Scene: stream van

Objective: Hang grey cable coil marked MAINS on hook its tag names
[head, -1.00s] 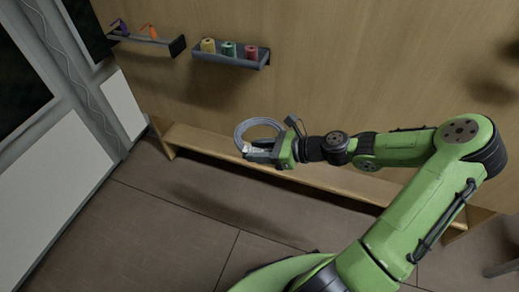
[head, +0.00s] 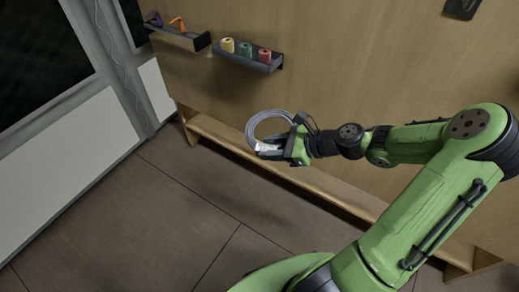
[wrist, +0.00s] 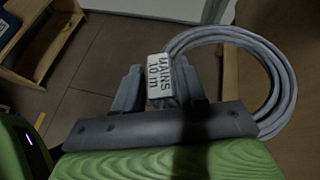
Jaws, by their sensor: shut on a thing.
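The grey cable coil (head: 251,127) is held at the end of my arm in the head view, out in front of the wooden wall. In the wrist view the coil (wrist: 285,80) loops up and to the right of the jaws. Its white tag (wrist: 160,76) reads "MAINS 10 m" and sits between the fingers. My gripper (head: 272,149) is shut on the coil; its two dark fingers also show in the wrist view (wrist: 165,95). No hook can be made out in these frames.
A shelf (head: 240,60) on the wooden wall (head: 370,60) bears yellow, green and red rolls. Another shelf (head: 180,38) to its left holds a purple and an orange item. A low wooden ledge (head: 215,132) runs along the wall's foot. The floor (head: 150,220) at left is clear.

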